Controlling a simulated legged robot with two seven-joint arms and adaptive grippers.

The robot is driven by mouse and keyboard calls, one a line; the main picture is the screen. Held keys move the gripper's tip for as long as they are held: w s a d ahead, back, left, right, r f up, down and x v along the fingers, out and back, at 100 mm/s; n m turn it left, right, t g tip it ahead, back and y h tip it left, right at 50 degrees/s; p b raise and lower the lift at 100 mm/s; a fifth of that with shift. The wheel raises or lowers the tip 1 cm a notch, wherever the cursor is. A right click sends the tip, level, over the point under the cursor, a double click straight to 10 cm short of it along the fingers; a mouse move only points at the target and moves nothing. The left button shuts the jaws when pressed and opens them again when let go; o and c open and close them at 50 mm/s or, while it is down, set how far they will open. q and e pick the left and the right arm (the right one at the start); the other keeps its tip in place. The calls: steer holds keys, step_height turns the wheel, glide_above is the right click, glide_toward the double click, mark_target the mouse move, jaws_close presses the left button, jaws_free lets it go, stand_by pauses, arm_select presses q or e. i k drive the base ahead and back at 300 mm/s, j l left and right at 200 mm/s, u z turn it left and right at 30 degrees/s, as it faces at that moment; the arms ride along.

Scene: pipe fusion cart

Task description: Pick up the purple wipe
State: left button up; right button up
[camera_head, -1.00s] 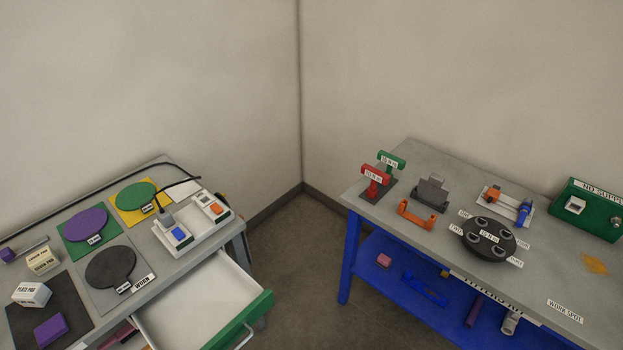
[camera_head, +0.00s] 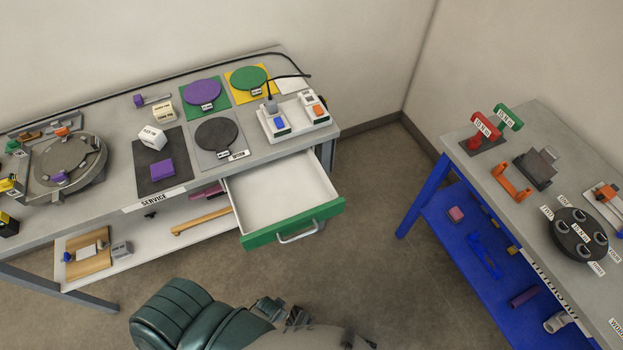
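A purple block (camera_head: 162,169), which looks like the purple wipe, lies on a black mat (camera_head: 150,188) on the left workbench, near the SERVICE label. A teal and grey part of my arm shows at the bottom of the view, well below the bench. Small dark parts beside it seem to be my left gripper (camera_head: 283,311), partly hidden by the arm. I cannot tell whether its fingers are open or shut. It is far from the purple block. My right gripper is not in view.
An open drawer (camera_head: 283,190) with a green front (camera_head: 265,236) juts out to the right of the mat. A round grey turntable (camera_head: 70,165) is at left. A blue-legged table (camera_head: 430,190) stands at right.

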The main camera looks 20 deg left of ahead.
mark_target(161, 170)
steer(key=u, duration=2.15)
